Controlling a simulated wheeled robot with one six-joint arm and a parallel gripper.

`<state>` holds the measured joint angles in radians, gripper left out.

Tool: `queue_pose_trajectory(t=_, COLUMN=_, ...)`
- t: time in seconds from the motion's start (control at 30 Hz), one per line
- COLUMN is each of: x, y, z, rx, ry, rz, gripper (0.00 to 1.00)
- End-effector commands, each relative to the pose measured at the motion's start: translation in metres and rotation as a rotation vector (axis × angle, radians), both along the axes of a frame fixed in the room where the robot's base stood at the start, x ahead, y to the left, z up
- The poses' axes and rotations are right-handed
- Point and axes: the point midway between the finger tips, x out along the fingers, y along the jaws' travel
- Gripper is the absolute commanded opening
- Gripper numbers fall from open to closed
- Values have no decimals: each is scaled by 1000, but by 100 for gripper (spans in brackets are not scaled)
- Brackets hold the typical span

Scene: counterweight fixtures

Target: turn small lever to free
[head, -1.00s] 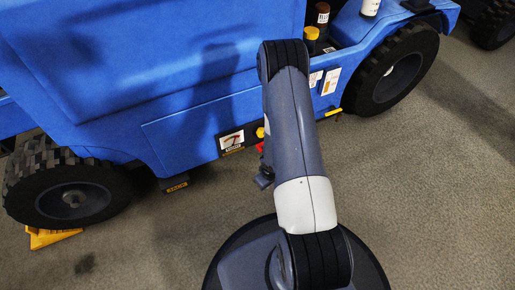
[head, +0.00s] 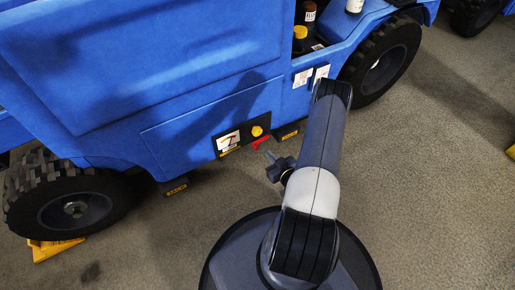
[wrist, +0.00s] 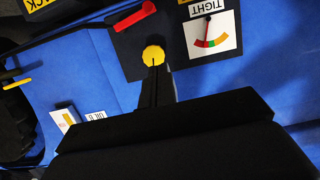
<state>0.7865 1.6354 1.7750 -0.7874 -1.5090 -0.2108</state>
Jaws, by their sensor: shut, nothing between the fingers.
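A small red lever (head: 261,143) sits low on the blue vehicle's side, on a dark plate. It also shows in the wrist view (wrist: 135,17), lying at a slant. A round yellow knob (head: 257,131) is beside it and also shows in the wrist view (wrist: 153,54). A white gauge card (head: 228,141) is on the same plate; in the wrist view (wrist: 211,34) it has a coloured arc, a dark pointer and a "TIGHT" label. My gripper (head: 271,156) is shut and empty, just below and right of the lever. In the wrist view its fingertips (wrist: 154,66) overlap the knob's lower edge; contact is unclear.
The blue vehicle (head: 150,60) fills the back, with black wheels (head: 382,60) at both sides. A yellow chock (head: 52,250) is at the left wheel.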

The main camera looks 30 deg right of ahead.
Motion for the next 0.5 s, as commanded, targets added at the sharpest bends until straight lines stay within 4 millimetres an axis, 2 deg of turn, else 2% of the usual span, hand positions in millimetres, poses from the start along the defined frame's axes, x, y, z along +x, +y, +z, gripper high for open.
queue_pose_trajectory(t=0.23, x=25, y=1, z=-7, rx=-5, ry=-8, rz=3, gripper=0)
queue_pose_trajectory(t=0.5, x=81, y=3, z=-22, rx=-5, ry=-8, rz=4, gripper=0)
